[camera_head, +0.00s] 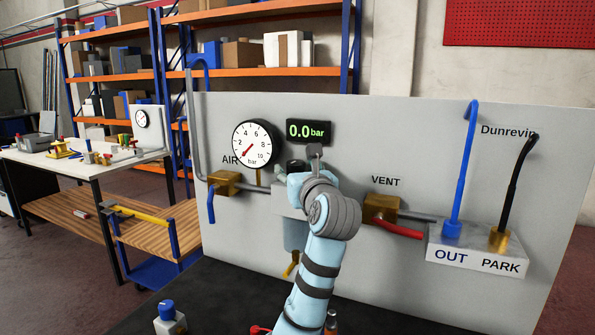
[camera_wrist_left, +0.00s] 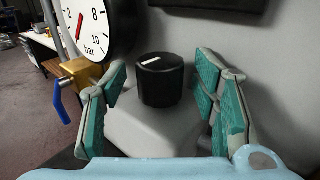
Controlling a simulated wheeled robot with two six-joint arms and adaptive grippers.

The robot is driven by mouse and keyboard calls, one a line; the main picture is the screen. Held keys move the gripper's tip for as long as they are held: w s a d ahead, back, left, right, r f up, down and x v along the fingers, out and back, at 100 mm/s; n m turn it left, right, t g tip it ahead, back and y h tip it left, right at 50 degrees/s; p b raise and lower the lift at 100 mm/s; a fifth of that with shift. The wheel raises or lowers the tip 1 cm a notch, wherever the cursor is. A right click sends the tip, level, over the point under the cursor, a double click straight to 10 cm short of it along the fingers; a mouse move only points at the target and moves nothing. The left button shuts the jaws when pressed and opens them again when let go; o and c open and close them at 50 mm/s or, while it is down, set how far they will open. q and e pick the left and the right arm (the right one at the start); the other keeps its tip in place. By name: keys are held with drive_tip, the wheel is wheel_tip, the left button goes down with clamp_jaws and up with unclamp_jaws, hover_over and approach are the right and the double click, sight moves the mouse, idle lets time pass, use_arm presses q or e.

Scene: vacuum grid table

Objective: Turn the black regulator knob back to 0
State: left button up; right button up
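The black regulator knob (camera_wrist_left: 160,82) sits on top of the grey regulator body (camera_wrist_left: 150,130) in the left wrist view. A white mark on its top points toward the left and slightly up. My left gripper (camera_wrist_left: 163,92) is open, with its green-padded fingers on both sides of the knob and a visible gap to each. In the head view the knob (camera_head: 296,165) is partly hidden by my left gripper and wrist. The round gauge (camera_head: 254,144) has its red needle at the low end, and the display (camera_head: 308,131) reads 0.0 bar. My right gripper is not in view.
The AIR valve (camera_head: 223,183) with a blue handle is left of the regulator. The VENT valve (camera_head: 382,208) with a red handle is right of it. An OUT and PARK block (camera_head: 474,246) with blue and black hoses stands further right. The grey panel (camera_head: 420,130) is close behind.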

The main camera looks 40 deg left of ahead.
use_arm(q)
drive_tip(key=c, duration=1.1)
drive_tip(key=shift+w+d+n+g+y+p, duration=0.15)
drive_tip(key=shift+n+g+y+p, duration=0.2)
drive_tip(key=shift+n+g, duration=0.2)
drive_tip(key=shift+c, duration=0.2)
drive_tip(key=shift+n+g+y, duration=0.25)
drive_tip(key=shift+g, duration=0.3)
drive_tip(key=o, duration=1.2)
